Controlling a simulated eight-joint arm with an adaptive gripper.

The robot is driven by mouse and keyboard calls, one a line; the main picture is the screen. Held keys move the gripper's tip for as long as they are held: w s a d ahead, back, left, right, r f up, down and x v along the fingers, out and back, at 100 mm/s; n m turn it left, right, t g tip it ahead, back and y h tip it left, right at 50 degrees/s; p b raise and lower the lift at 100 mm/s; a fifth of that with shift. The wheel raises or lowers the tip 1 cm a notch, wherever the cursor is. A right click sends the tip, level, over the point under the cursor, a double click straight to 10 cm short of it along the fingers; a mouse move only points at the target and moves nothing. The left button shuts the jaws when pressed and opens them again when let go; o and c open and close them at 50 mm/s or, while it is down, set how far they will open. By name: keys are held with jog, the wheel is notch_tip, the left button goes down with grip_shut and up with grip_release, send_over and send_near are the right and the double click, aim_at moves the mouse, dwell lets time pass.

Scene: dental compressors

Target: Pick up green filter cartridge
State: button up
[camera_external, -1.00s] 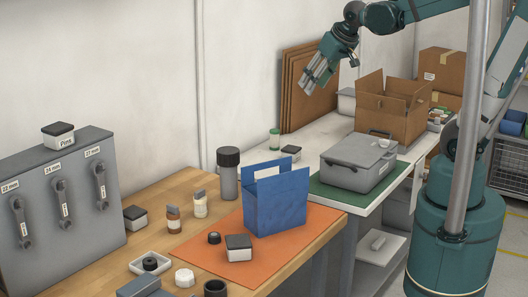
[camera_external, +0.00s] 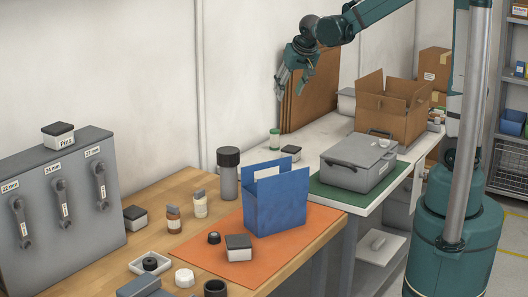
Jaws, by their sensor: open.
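A small green cylinder with a pale cap, which looks like the green filter cartridge (camera_external: 274,139), stands upright on the white worktop near the wall, behind the blue box. My gripper (camera_external: 280,95) is open and empty, pointing down in the air above the cartridge and apart from it. The cartridge is fully in sight.
A small black-lidded box (camera_external: 291,153) stands close to the cartridge's right. A blue box (camera_external: 275,203) and a grey cylinder (camera_external: 228,175) are nearer. A grey case (camera_external: 358,162), an open carton (camera_external: 392,108) and leaning brown panels (camera_external: 311,90) lie to the right.

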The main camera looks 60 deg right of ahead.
jog(key=w+d+f+m+h+b, duration=0.1)
jog(key=w+d+f+m+b, duration=0.1)
jog(key=w+d+f, duration=0.6)
jog(key=m+g+h+b, duration=0.1)
jog(key=m+g+b, duration=0.1)
jog(key=m, duration=0.1)
send_near(275, 138)
jog(key=shift+w+d+f, duration=0.75)
jog(key=shift+d+f, duration=0.1)
jog(key=shift+d, duration=0.1)
jog(key=shift+w+d+f, duration=0.2)
jog(key=shift+d+f, duration=0.1)
jog(key=shift+f, duration=0.15)
jog(key=shift+x, duration=1.25)
jog(key=shift+b+x, duration=0.65)
jog(key=shift+x, duration=2)
jog(key=shift+d, duration=0.1)
jog(key=shift+c, duration=0.5)
